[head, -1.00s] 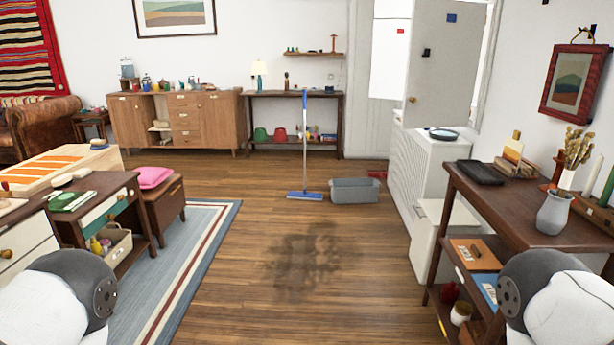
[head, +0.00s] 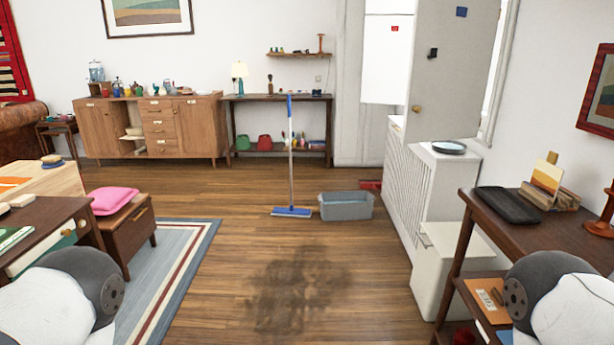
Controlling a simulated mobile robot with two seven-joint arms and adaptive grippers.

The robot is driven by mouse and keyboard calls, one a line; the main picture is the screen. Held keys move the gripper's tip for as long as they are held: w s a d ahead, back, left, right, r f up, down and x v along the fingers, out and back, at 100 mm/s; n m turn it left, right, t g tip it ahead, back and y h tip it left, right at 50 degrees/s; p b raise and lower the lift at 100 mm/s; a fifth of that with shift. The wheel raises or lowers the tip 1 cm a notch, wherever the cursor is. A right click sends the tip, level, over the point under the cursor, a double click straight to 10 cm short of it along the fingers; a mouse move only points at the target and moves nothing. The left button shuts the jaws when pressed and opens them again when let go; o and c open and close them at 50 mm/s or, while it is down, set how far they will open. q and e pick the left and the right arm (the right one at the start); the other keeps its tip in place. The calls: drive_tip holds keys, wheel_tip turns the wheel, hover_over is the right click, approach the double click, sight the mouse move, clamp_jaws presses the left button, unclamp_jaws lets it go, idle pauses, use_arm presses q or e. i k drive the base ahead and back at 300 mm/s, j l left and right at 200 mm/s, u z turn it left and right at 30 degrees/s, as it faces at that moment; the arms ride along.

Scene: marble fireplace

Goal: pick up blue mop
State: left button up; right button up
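The blue mop (head: 291,165) stands upright on the wooden floor in the head view, a little left of centre and some way ahead of me. It has a blue grip at the top, a pale metal pole and a flat blue head on the floor. Its top shows in front of the dark table at the back wall. Parts of my two arms show at the lower left and lower right corners, far from the mop. Neither gripper is in view.
A grey bucket (head: 345,206) stands right of the mop head. A dark stain (head: 292,290) marks the floor ahead. A rug (head: 170,270) and pink-cushioned bench (head: 127,222) lie left. A white bin (head: 447,270) and dark desk (head: 520,232) stand right. The middle floor is clear.

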sight(290, 212)
drive_tip(key=i, duration=2.55)
drive_tip(key=i+u, duration=0.1)
drive_tip(key=i, duration=0.45)
drive_tip(key=i+l+u, duration=0.1)
drive_tip(key=i, duration=0.4)
drive_tip(key=i+l+u, duration=0.1)
drive_tip(key=i, duration=0.45)
drive_tip(key=i+l+u, duration=0.1)
drive_tip(key=i, duration=0.4)
drive_tip(key=i+l+u, duration=0.1)
drive_tip(key=i+l, duration=0.2)
drive_tip(key=i, duration=0.25)
